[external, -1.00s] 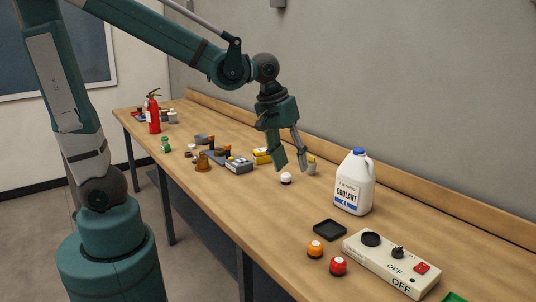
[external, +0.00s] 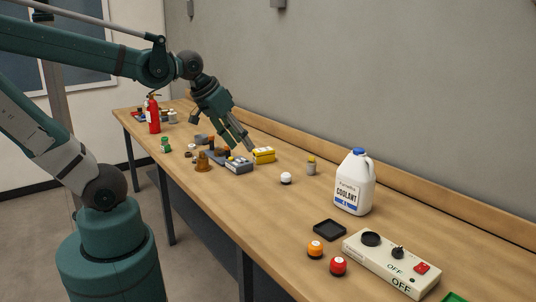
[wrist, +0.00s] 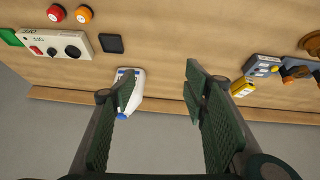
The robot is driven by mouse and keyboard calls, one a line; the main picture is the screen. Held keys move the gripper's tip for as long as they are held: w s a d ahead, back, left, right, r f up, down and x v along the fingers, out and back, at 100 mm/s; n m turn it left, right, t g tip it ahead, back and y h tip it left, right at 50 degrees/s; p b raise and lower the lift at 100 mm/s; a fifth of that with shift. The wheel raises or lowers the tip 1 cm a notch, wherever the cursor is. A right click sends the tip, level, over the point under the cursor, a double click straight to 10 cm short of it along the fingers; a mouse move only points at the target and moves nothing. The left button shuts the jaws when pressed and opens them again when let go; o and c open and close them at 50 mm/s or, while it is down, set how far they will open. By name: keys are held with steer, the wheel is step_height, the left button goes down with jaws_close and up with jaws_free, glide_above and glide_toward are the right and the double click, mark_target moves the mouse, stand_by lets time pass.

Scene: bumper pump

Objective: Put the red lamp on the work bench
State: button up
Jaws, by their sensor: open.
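The red lamp (external: 338,265), a small red dome on a dark base, stands on the wooden work bench (external: 290,225) near its front edge. In the wrist view the red lamp (wrist: 56,13) is at the top left. My gripper (external: 246,143) is open and empty, tilted above the bench near the yellow and grey boxes, well to the left of and farther back than the red lamp.
An orange lamp (external: 315,249) stands beside the red one. Close by are a black tray (external: 329,229), a control box (external: 393,263) marked OFF and a tall coolant bottle (external: 353,185). A white lamp (external: 286,179) stands mid-bench. Bench space around the white lamp is mostly clear.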

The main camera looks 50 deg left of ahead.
steer(key=shift+m+t, duration=0.4)
steer(key=shift+t, duration=0.1)
steer(key=s+a, duration=0.2)
steer(key=a, duration=0.1)
steer(key=shift+s+a, duration=0.1)
steer(key=shift+s, duration=0.25)
